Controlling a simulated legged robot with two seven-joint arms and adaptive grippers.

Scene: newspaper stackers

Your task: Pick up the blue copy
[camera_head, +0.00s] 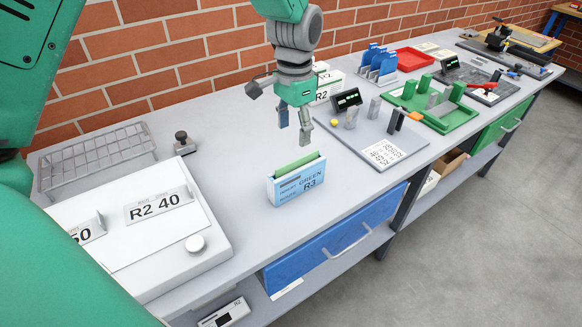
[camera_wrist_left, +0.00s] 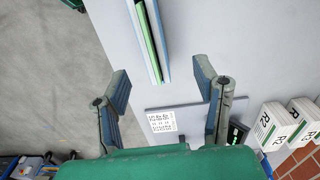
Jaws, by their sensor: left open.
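I cannot tell whether this is the blue copy; no other item marked as one is legible. It also shows in the left wrist view as a narrow blue, green and white strip (camera_wrist_left: 151,42) at the top. My left gripper (camera_head: 294,130) is above it, pointing down, with its fingers apart and nothing between them. In the left wrist view the fingers (camera_wrist_left: 163,80) are spread wide. My right gripper is out of view.
A white tilted stand marked "R2 40" (camera_head: 208,235) and a wire rack (camera_head: 97,163) are at left. White R2 blocks (camera_head: 327,82), blue dividers (camera_head: 378,62) and a green tray (camera_head: 447,122) stand farther right. The bench around the light blue item is clear.

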